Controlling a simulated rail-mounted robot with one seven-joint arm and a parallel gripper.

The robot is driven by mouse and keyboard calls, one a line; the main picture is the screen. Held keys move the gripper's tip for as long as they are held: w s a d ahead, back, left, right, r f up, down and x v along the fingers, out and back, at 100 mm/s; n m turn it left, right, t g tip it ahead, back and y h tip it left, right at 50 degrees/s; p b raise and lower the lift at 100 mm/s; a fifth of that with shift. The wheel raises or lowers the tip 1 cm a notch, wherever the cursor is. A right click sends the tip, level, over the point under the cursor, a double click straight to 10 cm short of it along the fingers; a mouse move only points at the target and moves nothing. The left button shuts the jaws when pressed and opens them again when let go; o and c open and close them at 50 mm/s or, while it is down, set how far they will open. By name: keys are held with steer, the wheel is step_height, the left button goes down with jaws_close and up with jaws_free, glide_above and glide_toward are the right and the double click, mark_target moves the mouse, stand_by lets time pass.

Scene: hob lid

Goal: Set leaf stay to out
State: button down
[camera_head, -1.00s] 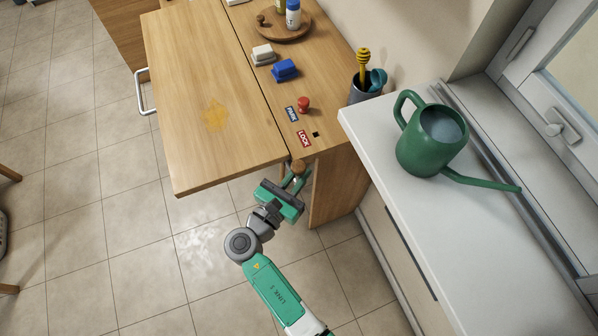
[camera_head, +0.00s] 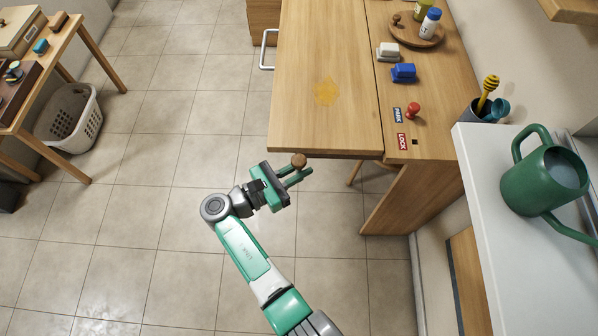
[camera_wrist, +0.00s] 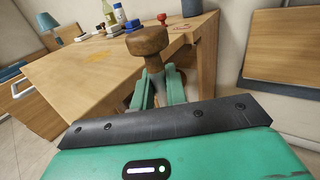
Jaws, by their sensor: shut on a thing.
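The drop-leaf table's leaf (camera_head: 325,120) is level with the fixed top (camera_head: 432,125). A round brown wooden knob (camera_head: 299,160), seemingly the leaf stay's handle, sits at the leaf's near edge, toward its outer left corner. In the wrist view the knob (camera_wrist: 148,40) stands upright, large and close. My green gripper (camera_head: 297,174) is shut on the knob's stem, its fingers (camera_wrist: 157,90) just below the head. The stay arm under the leaf is hidden.
A red knob (camera_head: 413,110) stands beside the PARK label (camera_head: 398,115) and LOCK label (camera_head: 402,142). A white counter (camera_head: 490,190) with a green watering can (camera_head: 540,182) is at right. Open floor lies left of the leaf.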

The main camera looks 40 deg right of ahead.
steer(key=shift+a, duration=0.1)
steer(key=c, duration=1.5)
jaws_free()
steer(key=shift+w, duration=0.15)
steer(key=shift+a, duration=0.1)
steer(key=p+v, duration=0.1)
steer(key=v, duration=0.6)
steer(key=shift+a, duration=0.4)
